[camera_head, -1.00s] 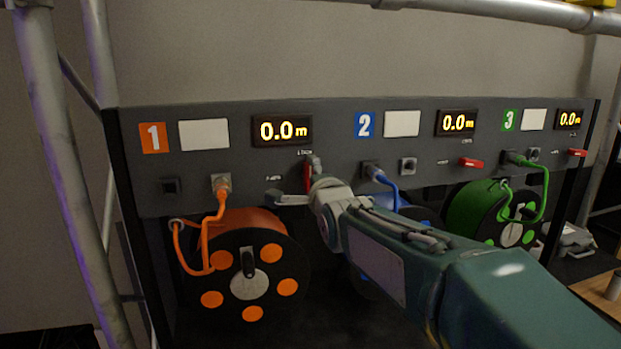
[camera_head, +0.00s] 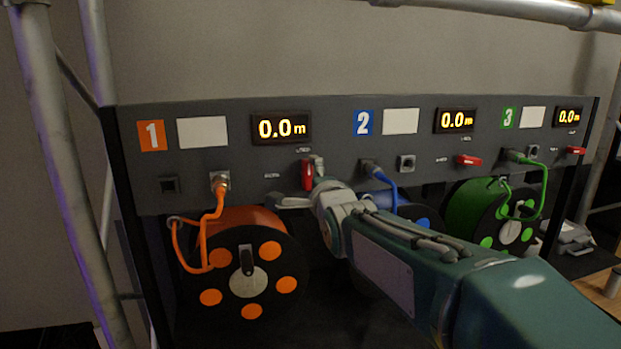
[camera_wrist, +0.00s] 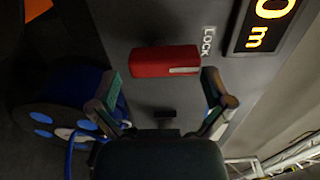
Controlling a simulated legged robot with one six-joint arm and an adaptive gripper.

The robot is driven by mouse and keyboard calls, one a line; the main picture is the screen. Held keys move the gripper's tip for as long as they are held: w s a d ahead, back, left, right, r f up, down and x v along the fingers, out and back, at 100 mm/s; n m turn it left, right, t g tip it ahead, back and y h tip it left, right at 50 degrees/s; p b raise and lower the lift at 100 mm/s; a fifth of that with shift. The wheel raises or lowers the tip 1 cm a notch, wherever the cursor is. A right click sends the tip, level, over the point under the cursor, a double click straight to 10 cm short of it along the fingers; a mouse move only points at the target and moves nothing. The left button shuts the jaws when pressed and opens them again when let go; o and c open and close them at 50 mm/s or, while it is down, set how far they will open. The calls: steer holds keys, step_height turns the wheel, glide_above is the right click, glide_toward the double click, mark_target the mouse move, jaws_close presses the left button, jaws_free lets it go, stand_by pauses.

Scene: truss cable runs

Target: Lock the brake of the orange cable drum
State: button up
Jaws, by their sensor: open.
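The orange cable drum (camera_head: 232,216) hangs under the panel at left, with a black face and orange spots. Its red brake lever (camera_head: 306,176) is on the panel below the 0.0 m display. The lever stands upright, its top end toward the LOCK label. In the wrist view the lever (camera_wrist: 165,61) lies crosswise beside the word LOCK (camera_wrist: 208,42). My gripper (camera_wrist: 166,92) is open, its fingers apart and short of the lever in that picture, with nothing between them. In the head view my gripper (camera_head: 303,186) is just below and right of the lever, partly hidden by my wrist.
An orange cable (camera_head: 212,231) runs from a panel socket to the drum. Blue (camera_head: 415,218) and green (camera_head: 470,208) drums hang to the right; their red levers (camera_head: 468,160) (camera_head: 576,150) lie sideways. A scaffold tube (camera_head: 60,170) stands at left.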

steer(key=v, duration=1)
steer(key=shift+s, duration=0.2)
steer(key=s+d+f+n+g+h, duration=0.2)
steer(key=s+d+f+n+g, duration=0.4)
steer(key=s+f, duration=0.4)
steer(key=s+d+f+n+g+h, duration=0.3)
steer(key=s+d+f+n+g, duration=0.2)
steer(key=s+f+n, duration=0.4)
steer(key=s+d+f, duration=0.1)
steer(key=s, duration=0.3)
steer(key=shift+d+f+g, duration=0.25)
steer(key=shift+d+g, duration=0.1)
steer(key=shift+g, duration=0.05)
